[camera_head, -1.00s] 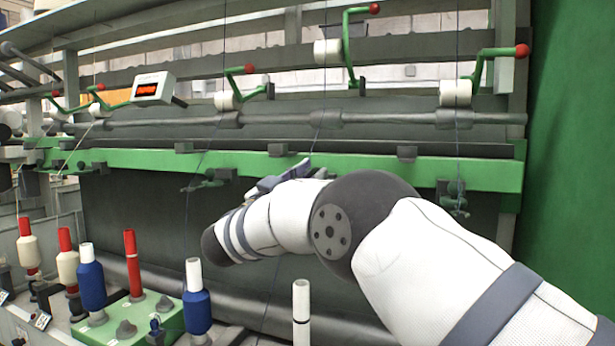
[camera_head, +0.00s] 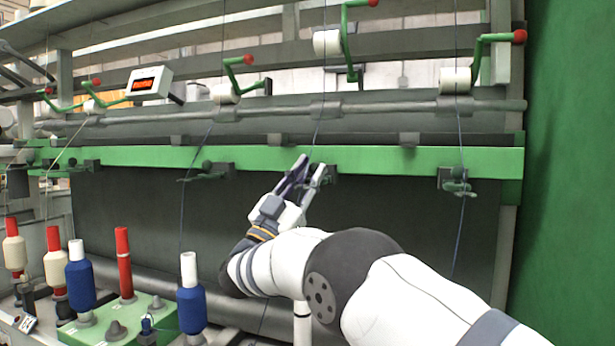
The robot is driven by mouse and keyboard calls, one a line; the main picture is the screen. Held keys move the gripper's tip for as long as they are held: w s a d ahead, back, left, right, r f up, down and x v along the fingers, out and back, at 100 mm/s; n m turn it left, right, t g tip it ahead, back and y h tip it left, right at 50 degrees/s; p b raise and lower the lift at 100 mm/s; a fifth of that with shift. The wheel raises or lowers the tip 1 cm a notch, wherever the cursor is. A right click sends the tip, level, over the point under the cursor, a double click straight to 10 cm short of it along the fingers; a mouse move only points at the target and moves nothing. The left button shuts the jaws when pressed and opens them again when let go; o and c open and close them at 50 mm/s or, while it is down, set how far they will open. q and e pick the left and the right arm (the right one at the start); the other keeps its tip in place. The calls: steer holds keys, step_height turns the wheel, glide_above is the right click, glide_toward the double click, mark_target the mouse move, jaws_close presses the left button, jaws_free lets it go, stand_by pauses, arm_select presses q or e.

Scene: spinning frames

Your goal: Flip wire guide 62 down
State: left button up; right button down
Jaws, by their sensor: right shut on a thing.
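My right gripper (camera_head: 309,168) reaches up to the green rail (camera_head: 400,160) in the middle of the head view. It is shut on a wire guide (camera_head: 325,178) at the rail's lower edge, largely hidden by the fingers. Other dark green wire guides sit along the same rail: one to the left (camera_head: 208,172) and one to the right (camera_head: 456,182). I can read no numbers on them, so the pictures do not show which is 62. A thin thread (camera_head: 319,125) runs down to the held guide. My left gripper is not in view.
Green levers with red knobs and white spools (camera_head: 455,80) stand above the rail. A display box (camera_head: 151,82) is at upper left. Blue, red and white yarn cones (camera_head: 190,305) stand at lower left. A green panel (camera_head: 570,180) closes the right side.

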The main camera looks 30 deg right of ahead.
steer(key=shift+d+f, duration=0.2)
steer(key=shift+f, duration=0.4)
steer(key=c, duration=1.4)
jaws_free()
steer(key=shift+w, duration=0.1)
steer(key=shift+w+d, duration=0.1)
steer(key=shift+d, duration=0.1)
steer(key=shift+a, duration=0.3)
steer(key=v, duration=1.1)
steer(key=shift+s+a+f, duration=0.2)
